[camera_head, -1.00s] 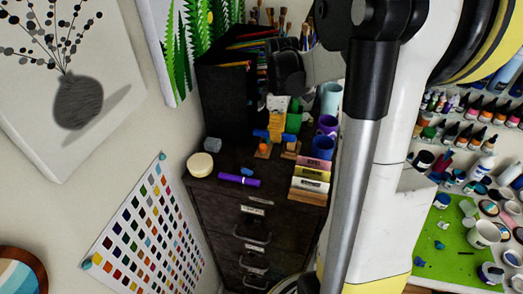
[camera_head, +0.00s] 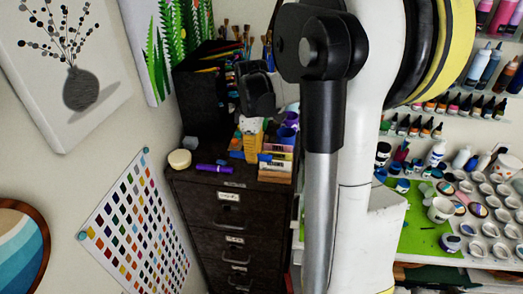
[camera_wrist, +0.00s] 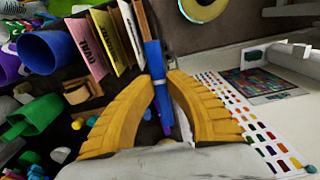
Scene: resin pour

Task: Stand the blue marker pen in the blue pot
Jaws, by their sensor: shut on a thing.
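My gripper (camera_wrist: 164,84) is shut on the blue marker pen (camera_wrist: 153,58), whose body runs up between the yellow fingertips in the wrist view. In the head view my gripper (camera_head: 249,147) is above the top of the dark cabinet, and a short blue length of the pen (camera_head: 265,157) shows beside the fingertips. The blue pot (camera_head: 286,136) stands on the cabinet to the right of my gripper, partly hidden. In the wrist view the blue pot (camera_wrist: 45,57) is at the left, its open mouth visible, apart from the pen.
Upright labelled blocks (camera_wrist: 88,42) stand close to the pen. A green container (camera_wrist: 34,112) and a purple pot (camera_wrist: 6,68) are at the left. A purple marker (camera_head: 211,168) and a cream round lid (camera_head: 180,159) lie on the cabinet's front left. Dark holders with pencils and brushes stand behind.

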